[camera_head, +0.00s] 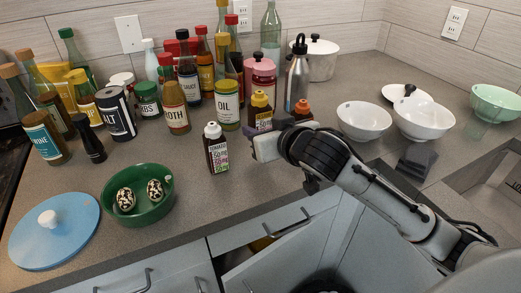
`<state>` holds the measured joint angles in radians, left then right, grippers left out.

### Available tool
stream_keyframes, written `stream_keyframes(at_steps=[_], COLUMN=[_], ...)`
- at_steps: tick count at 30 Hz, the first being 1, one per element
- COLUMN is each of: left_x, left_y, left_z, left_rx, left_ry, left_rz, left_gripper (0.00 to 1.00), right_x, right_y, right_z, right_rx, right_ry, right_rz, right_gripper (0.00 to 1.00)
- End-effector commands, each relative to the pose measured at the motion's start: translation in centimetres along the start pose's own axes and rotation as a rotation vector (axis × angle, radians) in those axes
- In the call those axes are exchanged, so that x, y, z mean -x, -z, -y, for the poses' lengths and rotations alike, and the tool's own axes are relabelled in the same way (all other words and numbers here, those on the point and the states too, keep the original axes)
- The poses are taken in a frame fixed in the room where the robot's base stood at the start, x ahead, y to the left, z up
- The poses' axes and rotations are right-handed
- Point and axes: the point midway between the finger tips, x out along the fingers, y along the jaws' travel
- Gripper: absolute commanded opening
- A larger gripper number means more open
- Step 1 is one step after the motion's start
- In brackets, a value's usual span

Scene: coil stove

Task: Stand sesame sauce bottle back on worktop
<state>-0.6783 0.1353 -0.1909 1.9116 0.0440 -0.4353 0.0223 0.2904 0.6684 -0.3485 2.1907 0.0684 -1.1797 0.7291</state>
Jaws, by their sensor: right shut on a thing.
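My right gripper (266,144) reaches in from the right, low over the worktop (190,205). It is shut on a small dark bottle with a yellow cap (261,113), which looks upright. Its lower part is hidden behind the gripper, so I cannot tell whether its base touches the worktop. A similar dark bottle with a white cap (216,150) stands upright, apart, left of the gripper. One with an orange cap (302,109) shows partly behind my wrist. The labels are too small to tell surely which is the sesame sauce. My left gripper is not in view.
A green bowl (138,205) with two speckled eggs and a blue lid (53,232) lie front left. White bowls (364,121) stand right. A metal bottle (297,75) stands behind.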

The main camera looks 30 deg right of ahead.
Motion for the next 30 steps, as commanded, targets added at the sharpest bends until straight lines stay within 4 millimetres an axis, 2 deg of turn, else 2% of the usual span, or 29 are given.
stream_keyframes(at_steps=[7,13,23,24,27,30], left_x=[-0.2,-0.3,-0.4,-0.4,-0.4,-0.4], left_y=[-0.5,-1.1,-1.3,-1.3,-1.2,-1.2], left_z=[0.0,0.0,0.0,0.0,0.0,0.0], left_rx=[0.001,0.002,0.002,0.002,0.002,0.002], left_ry=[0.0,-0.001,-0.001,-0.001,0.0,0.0], left_rz=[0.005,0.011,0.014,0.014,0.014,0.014], left_gripper=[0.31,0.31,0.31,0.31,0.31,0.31], right_x=[-0.8,-1.9,-2.0,-2.0,-2.0,-2.0], right_y=[-2.0,-4.5,-4.8,-4.9,-4.8,-4.8], right_z=[0.0,0.0,0.0,0.0,0.0,0.0], right_rx=[0.001,0.001,0.0,0.0,0.0,0.001], right_ry=[0.0,0.0,0.001,0.001,0.001,0.001], right_rz=[-0.002,-0.001,-0.004,-0.001,-0.001,-0.001], right_gripper=[0.08,0.08,0.08,0.39,0.55,0.55])
